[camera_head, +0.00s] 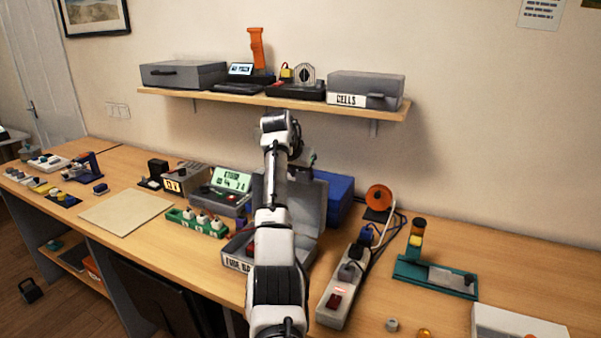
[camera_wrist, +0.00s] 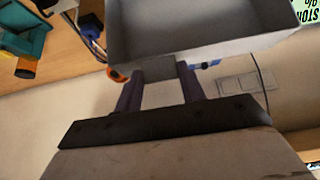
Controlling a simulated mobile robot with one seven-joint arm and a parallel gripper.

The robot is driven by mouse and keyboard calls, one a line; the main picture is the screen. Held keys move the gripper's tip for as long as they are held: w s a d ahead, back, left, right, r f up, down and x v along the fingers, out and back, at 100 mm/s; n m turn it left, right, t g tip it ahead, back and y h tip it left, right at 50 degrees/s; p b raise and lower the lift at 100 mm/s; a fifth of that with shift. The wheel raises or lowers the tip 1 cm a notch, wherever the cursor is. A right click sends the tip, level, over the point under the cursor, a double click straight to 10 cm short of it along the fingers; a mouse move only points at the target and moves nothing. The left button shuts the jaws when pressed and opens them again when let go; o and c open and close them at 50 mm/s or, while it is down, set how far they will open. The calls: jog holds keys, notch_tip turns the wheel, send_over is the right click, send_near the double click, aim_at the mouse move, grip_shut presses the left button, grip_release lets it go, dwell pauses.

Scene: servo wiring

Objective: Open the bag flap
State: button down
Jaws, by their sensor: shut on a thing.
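The grey bag (camera_head: 236,262) is a box-like case on the bench, with a partly hidden label on its front. Its flap (camera_head: 309,205) stands raised, roughly upright, at the back; my arm covers its left part. In the wrist view the flap (camera_wrist: 200,38) shows as a grey panel with a raised rim. My gripper (camera_wrist: 160,70) is shut on the flap's edge, with its two dark fingers on either side of a small grey tab. In the head view the gripper shows only partly, near the flap's top.
A blue box (camera_head: 338,196) is close behind the flap. A power strip (camera_head: 334,304) with cables lies to the right, and a green tray (camera_head: 190,222) holding white items to the left. The shelf (camera_head: 215,97) with grey cases is above. A tan mat (camera_head: 125,212) lies bare farther left.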

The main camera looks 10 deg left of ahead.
jog(key=shift+f, duration=0.1)
jog(key=c, duration=0.8)
grip_release()
jog(key=shift+a, duration=0.1)
jog(key=shift+c, duration=0.2)
jog(key=b+v, duration=0.4)
jog(key=v, duration=1)
jog(key=shift+f, duration=0.1)
